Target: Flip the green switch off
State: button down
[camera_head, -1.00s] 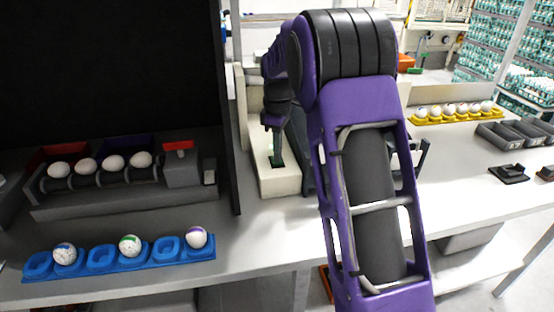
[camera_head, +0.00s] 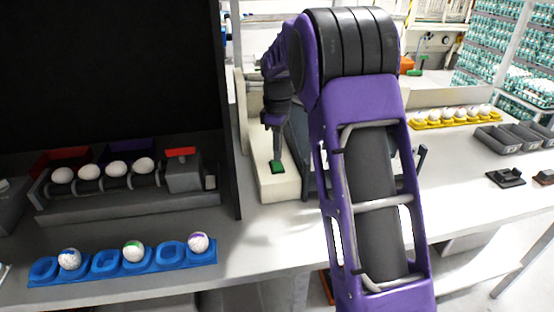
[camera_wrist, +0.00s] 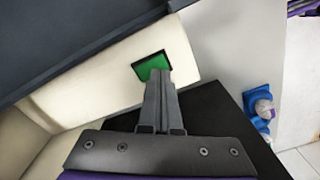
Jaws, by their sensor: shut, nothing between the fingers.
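The green switch (camera_head: 278,167) sits on the front end of a cream-coloured housing (camera_head: 282,188). In the wrist view the green switch (camera_wrist: 153,66) shows as a green face in a dark frame, partly covered by my fingertips. My gripper (camera_head: 276,156) is shut and empty, with its fingertips at the near edge of the switch. The wrist view shows my gripper (camera_wrist: 160,76) with both fingers together over that edge. I cannot tell whether they touch it.
A dark panel (camera_head: 110,70) stands left of the housing. A blue tray (camera_head: 105,263) with marked eggs lies at the front left, below a roller unit with several white eggs and a red switch (camera_head: 180,151). A yellow egg tray (camera_head: 436,123) and grey bins stand right.

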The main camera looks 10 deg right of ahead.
aim_at(278, 168)
jog(key=shift+r+p, duration=1.55)
jog(key=shift+r, duration=0.55)
